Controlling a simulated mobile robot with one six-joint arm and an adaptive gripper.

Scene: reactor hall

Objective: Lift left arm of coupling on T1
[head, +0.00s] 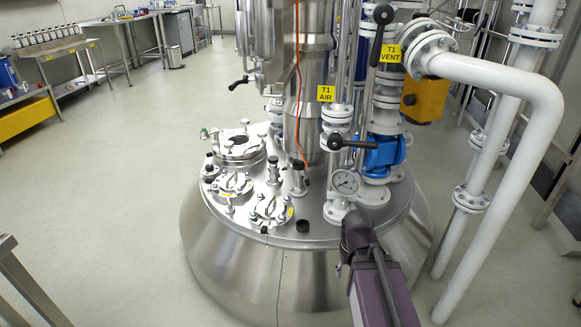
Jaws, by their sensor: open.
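The steel reactor vessel (235,265) stands in the middle of the head view, with a domed body and a flat lid full of fittings. Yellow T1 AIR (326,93) and T1 VENT (390,54) labels hang on its pipework. A short upright fitting with a dark top (298,178) stands on the lid near the orange cable, and a similar smaller one (273,170) is to its left. I cannot tell which fitting is the coupling, or make out its arms. My arm reaches in from the bottom right, its dark end before the lid's front right edge. I cannot make out my gripper's fingers.
A pressure gauge (345,182), a blue valve body (379,156) and a black lever handle (352,144) crowd the lid's right side. White pipes (500,185) run down at the right. Floor at the left is clear; a metal rail (25,285) stands at bottom left.

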